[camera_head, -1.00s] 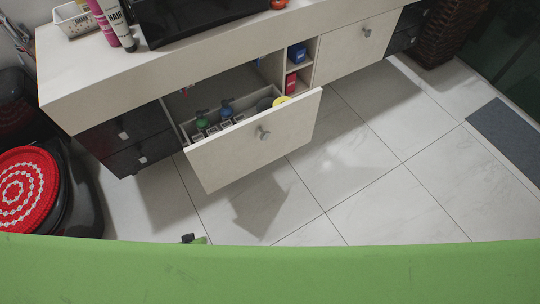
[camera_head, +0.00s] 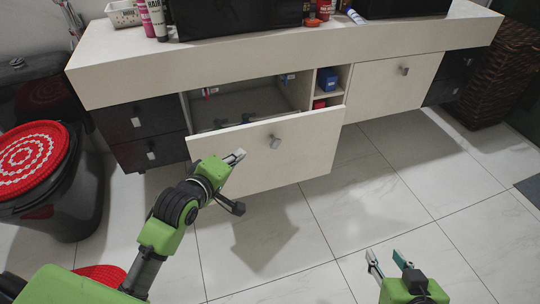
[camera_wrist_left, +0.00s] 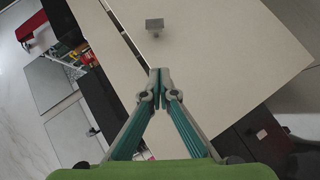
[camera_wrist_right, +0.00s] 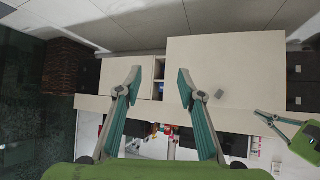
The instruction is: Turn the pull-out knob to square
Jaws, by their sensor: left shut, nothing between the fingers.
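A small grey square-faced knob (camera_head: 275,142) sits on the beige front of the pulled-out drawer (camera_head: 225,152). It looks turned out of line with the drawer's edges; it also shows in the left wrist view (camera_wrist_left: 154,24) and the right wrist view (camera_wrist_right: 219,94). My left gripper (camera_head: 237,157) is shut and empty, left of the knob and slightly lower in the head view; its closed tips (camera_wrist_left: 160,72) appear apart from the knob in the left wrist view. My right gripper (camera_head: 388,262) is open and empty, low at the right, away from the drawer; its spread fingers show in the right wrist view (camera_wrist_right: 159,78).
Another beige front with a knob (camera_head: 404,71) is to the right, past an open cubby with a blue box (camera_head: 328,80). Dark drawers (camera_head: 148,141) are at the left. A black bin with a red cover (camera_head: 35,160) stands left of my left arm.

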